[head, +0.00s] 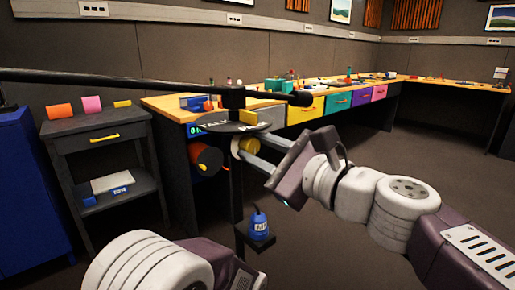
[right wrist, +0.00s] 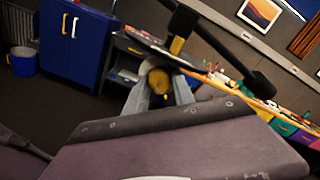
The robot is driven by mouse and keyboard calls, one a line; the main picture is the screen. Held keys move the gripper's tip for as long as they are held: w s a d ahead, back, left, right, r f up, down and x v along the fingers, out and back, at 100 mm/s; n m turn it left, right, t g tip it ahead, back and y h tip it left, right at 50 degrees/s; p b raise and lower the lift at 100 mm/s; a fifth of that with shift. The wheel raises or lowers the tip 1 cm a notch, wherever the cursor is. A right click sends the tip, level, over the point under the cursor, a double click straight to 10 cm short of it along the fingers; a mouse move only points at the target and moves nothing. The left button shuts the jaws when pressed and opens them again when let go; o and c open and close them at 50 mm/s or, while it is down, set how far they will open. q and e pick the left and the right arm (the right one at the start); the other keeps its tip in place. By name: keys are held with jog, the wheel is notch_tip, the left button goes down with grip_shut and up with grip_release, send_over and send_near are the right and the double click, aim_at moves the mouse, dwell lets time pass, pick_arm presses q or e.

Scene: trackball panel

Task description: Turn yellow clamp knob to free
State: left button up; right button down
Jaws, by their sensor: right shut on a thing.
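The yellow clamp knob (head: 249,145) sits under a black labelled disc (head: 232,124) on a dark upright stand. In the right wrist view the knob (right wrist: 158,82) shows between the two grey fingers, with a pale round part behind it. My right gripper (head: 245,151) reaches in from the right, its long fingers at the knob and shut on it. In the right wrist view the gripper (right wrist: 160,94) has one finger on each side of the knob. The disc's lettering is too small to read. My left arm shows at the bottom left; its gripper is out of view.
A long black boom (head: 150,82) crosses above the disc. An orange-ended roll (head: 209,158) is left of the knob. A blue labelled object (head: 258,222) rests on a small dark platform below. A workbench with coloured drawers (head: 337,102) stands behind. Floor at right is clear.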

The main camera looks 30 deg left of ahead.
jog(key=shift+f, duration=0.1)
jog(key=c, duration=1.1)
grip_release()
jog(key=shift+o, duration=0.2)
jog(key=v, duration=0.9)
